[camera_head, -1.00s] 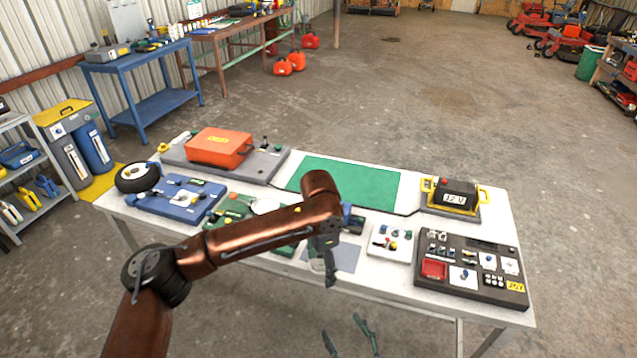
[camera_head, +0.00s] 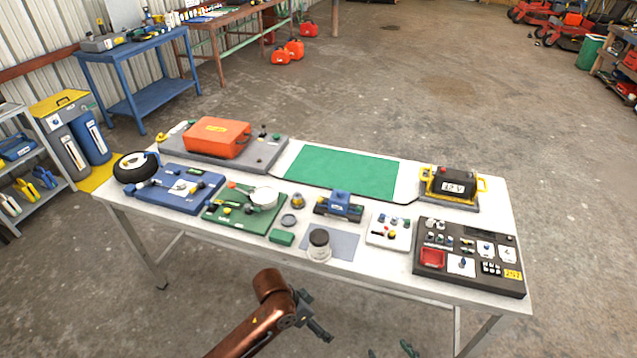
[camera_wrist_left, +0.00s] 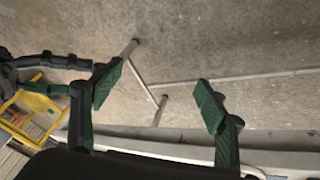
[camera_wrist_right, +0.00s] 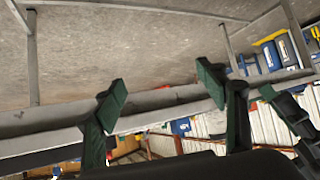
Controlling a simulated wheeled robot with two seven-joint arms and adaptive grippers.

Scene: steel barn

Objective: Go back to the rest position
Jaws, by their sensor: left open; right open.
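My right gripper (camera_head: 391,350) shows only as two green fingertips at the bottom edge of the head view, spread apart. In the right wrist view (camera_wrist_right: 162,94) its green-padded fingers are open with nothing between them. My left arm comes in low at the bottom of the head view, in front of the table and clear of it.
The table holds an orange case (camera_head: 218,138), a blue board (camera_head: 180,190), a green board (camera_head: 245,207), a green mat (camera_head: 342,172), a yellow-framed battery (camera_head: 452,185) and a dark control panel (camera_head: 470,257). A jar (camera_head: 319,245) stands near the front edge. Floor before the table is free.

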